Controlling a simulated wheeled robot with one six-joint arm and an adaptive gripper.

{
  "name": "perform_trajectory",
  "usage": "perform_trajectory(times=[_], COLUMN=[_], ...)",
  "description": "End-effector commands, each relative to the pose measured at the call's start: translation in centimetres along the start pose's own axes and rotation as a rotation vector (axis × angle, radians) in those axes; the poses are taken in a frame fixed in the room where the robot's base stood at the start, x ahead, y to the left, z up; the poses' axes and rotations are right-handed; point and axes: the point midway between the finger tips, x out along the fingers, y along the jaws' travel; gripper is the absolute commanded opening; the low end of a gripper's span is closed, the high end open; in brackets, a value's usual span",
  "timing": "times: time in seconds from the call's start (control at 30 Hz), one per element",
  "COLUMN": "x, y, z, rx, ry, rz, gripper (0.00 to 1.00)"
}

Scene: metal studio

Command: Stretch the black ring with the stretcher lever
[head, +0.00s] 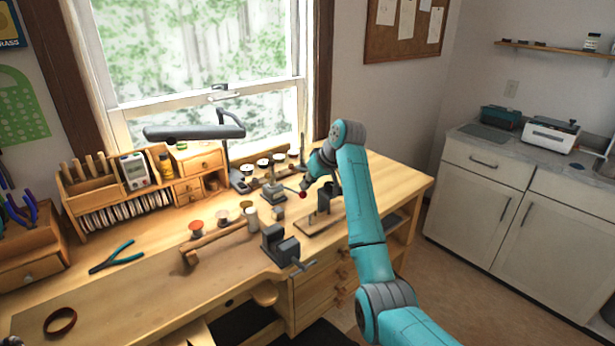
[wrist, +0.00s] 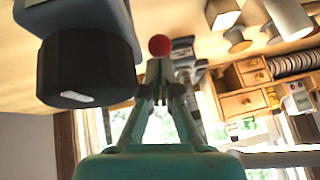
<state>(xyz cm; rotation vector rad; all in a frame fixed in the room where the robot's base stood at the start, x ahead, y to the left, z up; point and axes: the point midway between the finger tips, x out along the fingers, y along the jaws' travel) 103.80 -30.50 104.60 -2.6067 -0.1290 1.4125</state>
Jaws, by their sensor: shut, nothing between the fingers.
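The stretcher (head: 274,192) is a small grey block device on the bench below the window. Its thin lever points right and ends in a red ball knob (head: 303,194). My gripper (head: 306,186) is at the knob, its fingers partly hidden by my own arm. In the wrist view, my gripper (wrist: 160,82) is shut and empty, its tips just short of the red knob (wrist: 160,45). I cannot tell if they touch it. Part of the grey stretcher (wrist: 183,48) shows behind. I cannot make out a black ring on the stretcher.
A dark upright stand (head: 324,198) on a wooden base is close right of my gripper. A grey vise (head: 279,247) stands in front. A lamp (head: 195,131) overhangs the back. The front-left bench is mostly clear.

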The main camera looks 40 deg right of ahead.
Motion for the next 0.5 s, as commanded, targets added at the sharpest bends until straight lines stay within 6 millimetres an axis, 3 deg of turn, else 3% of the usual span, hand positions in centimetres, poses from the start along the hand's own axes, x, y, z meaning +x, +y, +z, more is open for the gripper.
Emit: perform_trajectory(times=[0.5], x=[0.40], y=[0.17], z=[0.60], rx=[-0.004], ry=[0.030], rz=[-0.004], gripper=[0.00])
